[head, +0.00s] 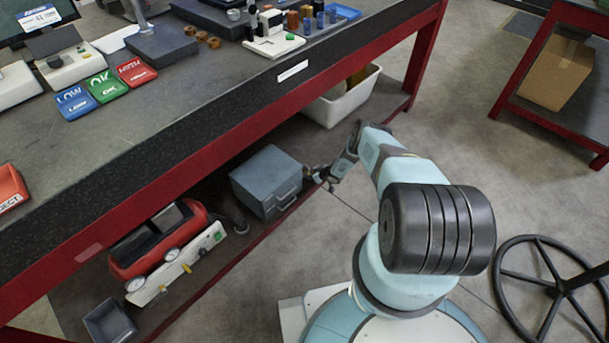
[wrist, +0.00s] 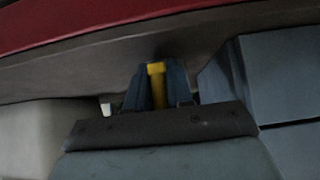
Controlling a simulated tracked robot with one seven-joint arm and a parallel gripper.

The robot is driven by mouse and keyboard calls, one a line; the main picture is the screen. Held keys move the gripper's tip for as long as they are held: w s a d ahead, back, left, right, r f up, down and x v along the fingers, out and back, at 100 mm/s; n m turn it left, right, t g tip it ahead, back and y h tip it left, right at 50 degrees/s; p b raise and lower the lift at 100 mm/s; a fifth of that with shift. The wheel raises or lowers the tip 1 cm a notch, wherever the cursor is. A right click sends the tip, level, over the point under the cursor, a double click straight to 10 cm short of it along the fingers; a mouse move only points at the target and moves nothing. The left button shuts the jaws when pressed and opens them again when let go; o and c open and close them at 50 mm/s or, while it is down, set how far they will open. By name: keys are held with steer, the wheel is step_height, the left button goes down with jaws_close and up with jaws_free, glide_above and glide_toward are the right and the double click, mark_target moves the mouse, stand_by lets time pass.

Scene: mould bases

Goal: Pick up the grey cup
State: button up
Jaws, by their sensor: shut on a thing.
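My gripper (head: 324,178) is low at the front of the bench's lower shelf, just right of a grey-blue box. In the wrist view my gripper (wrist: 157,88) has its two dark fingers on either side of a narrow yellow thing (wrist: 156,72) with a wider top. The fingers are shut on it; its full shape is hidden. I cannot make out a grey cup for certain in either view. Several small cylinders (head: 307,18) in blue, brown and black stand on the bench top, too small to tell apart well.
The grey-blue box (head: 267,180) and a white bin (head: 342,100) flank my gripper on the lower shelf (head: 215,253). A red compressor (head: 158,240) lies further left. The bench's red edge (head: 210,128) runs above.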

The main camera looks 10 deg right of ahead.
jaws_close()
